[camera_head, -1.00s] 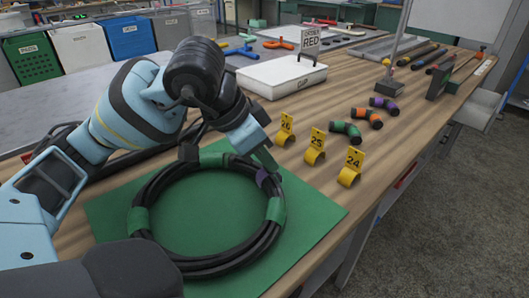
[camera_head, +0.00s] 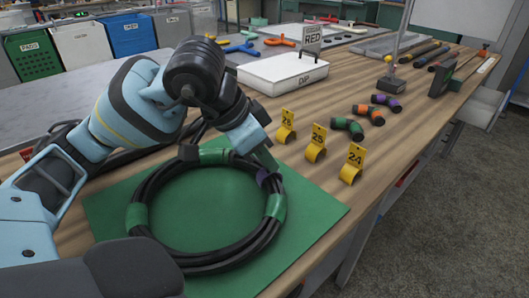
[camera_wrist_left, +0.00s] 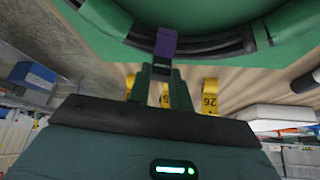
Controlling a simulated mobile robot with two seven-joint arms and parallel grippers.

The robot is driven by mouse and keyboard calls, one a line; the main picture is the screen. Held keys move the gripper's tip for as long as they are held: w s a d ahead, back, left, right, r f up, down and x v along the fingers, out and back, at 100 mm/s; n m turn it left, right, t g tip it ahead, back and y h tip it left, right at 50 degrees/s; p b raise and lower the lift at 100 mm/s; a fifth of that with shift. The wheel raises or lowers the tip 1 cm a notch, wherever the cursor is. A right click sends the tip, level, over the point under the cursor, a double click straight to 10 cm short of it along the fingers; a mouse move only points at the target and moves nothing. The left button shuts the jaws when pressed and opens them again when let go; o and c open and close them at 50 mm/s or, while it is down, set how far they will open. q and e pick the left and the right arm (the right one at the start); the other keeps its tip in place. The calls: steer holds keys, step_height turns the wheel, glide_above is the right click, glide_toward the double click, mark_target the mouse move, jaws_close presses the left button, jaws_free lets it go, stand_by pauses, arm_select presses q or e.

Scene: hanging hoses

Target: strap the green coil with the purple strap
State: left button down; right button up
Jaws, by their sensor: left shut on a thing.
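The green coil (camera_head: 137,215) is a loop of black hose with green bands, lying on a green mat (camera_head: 318,207). The purple strap (camera_head: 263,178) is at the coil's upper right side. The purple strap (camera_wrist_left: 165,42) also shows in the left wrist view, across the black hose at the fingertips. My left gripper (camera_head: 265,160) comes down at that side of the coil and is shut on the purple strap. Its fingers (camera_wrist_left: 162,75) show below the strap in the left wrist view. Whether the strap goes right around the hose is hidden. My right gripper is not in view.
Yellow tags 26 (camera_head: 286,127), 25 (camera_head: 316,144) and 24 (camera_head: 350,165) stand right of the mat. Beyond them lie green (camera_head: 347,127), orange (camera_head: 368,114) and purple-ended (camera_head: 386,102) rolls. The table's right edge is near.

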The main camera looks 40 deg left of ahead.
arm_select(q)
steer(key=shift+f+b, duration=0.3)
steer(key=shift+f, duration=0.1)
stand_by(0.3)
steer(key=c, duration=1.2)
jaws_free()
steer(key=shift+r, duration=0.1)
